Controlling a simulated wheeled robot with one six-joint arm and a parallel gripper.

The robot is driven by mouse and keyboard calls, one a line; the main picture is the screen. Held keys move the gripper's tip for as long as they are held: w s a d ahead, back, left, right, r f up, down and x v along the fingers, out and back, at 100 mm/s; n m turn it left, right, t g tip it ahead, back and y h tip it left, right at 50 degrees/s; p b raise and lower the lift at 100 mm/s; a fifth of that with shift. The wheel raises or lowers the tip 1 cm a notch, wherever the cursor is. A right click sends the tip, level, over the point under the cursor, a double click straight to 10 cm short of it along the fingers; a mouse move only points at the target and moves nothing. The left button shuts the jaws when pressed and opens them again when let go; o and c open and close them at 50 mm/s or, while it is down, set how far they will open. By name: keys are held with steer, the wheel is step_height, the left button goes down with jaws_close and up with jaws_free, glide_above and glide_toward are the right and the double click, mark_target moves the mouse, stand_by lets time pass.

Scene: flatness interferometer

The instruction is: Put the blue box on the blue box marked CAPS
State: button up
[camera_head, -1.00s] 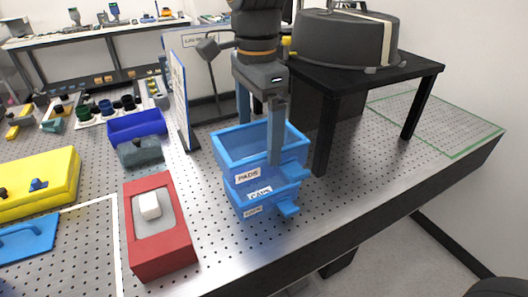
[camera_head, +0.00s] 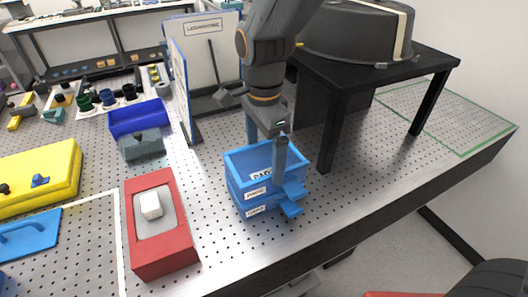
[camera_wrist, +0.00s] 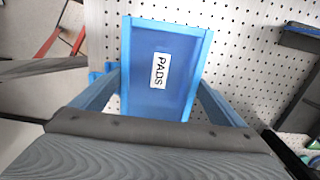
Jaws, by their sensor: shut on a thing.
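The held blue box (camera_head: 235,172) is open-topped, and its inside label reads PADS in the wrist view (camera_wrist: 188,80). My gripper (camera_head: 266,160) is shut on it, one finger at its far side and one down its near right side. Directly below is the blue box marked CAPS (camera_head: 277,205), with its small white label at the front. The held box looks level and lined up over it, with no clear gap between them. The fingers hide part of the held box, and I cannot tell whether its full weight rests on the lower box.
A red block with a grey top (camera_head: 178,240) stands to the left. A black stand (camera_head: 335,120) bearing a large grey drum is close on the right. A white upright panel (camera_head: 205,60) stands behind. The perforated tabletop in front is clear.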

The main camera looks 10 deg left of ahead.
steer(key=shift+f, duration=0.3)
steer(key=o, duration=1.3)
step_height(320, 180, up, 12)
steer(key=b, duration=0.2)
steer(key=shift+r+b, duration=0.2)
steer(key=shift+b, duration=0.2)
